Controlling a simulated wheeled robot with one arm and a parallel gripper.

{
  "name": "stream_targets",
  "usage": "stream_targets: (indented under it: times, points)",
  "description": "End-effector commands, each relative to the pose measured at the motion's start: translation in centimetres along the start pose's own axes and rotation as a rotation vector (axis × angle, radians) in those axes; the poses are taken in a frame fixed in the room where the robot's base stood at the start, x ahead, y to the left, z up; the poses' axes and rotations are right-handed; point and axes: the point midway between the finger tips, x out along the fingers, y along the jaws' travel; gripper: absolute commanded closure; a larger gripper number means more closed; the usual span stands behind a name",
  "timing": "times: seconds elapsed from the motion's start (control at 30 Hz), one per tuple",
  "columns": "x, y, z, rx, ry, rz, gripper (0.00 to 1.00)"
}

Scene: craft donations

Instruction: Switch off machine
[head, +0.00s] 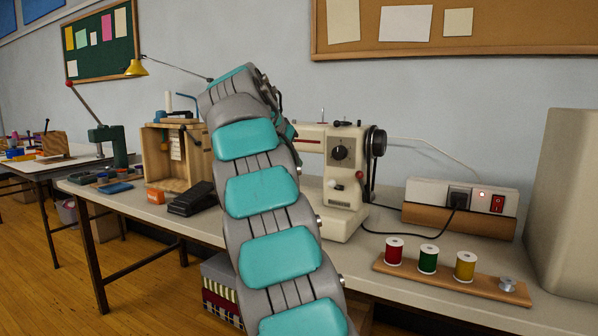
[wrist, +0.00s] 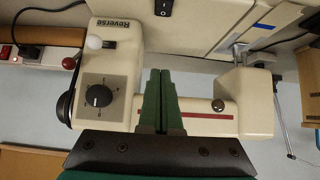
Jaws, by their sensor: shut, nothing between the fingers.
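The cream sewing machine (head: 345,185) stands on the long table, partly hidden behind my arm in the head view. It has a black dial, a red knob and a dark handwheel on its right. In the wrist view the machine (wrist: 188,60) appears upside down, with "Reverse" lettering, a white knob (wrist: 94,42) and a small black rocker switch (wrist: 163,7) at the top edge; its position is unclear. My gripper (wrist: 160,78) is shut and empty, its green fingers in front of the machine's body. Contact cannot be told. The head view hides the gripper behind my arm.
A power strip (head: 427,192) with a plugged-in black plug, a glowing red light and a red switch (head: 497,203) lies right of the machine. Thread spools stand on a wooden rack (head: 440,280) in front. A black pedal (head: 191,199) and a wooden box (head: 158,165) are left.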

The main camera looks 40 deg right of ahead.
Motion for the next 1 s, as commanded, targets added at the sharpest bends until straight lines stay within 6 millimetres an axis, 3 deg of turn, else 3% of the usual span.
stream_targets:
  times: [0.2,0.83,1.0]
  points:
    - [-1.5,0.0,-0.3,0.001,0.003,-0.003,1.0]
    - [-1.6,0.0,-0.3,0.0,0.0,-0.001,1.0]
    - [-1.8,0.0,1.1,-0.043,-0.028,0.001,1.0]
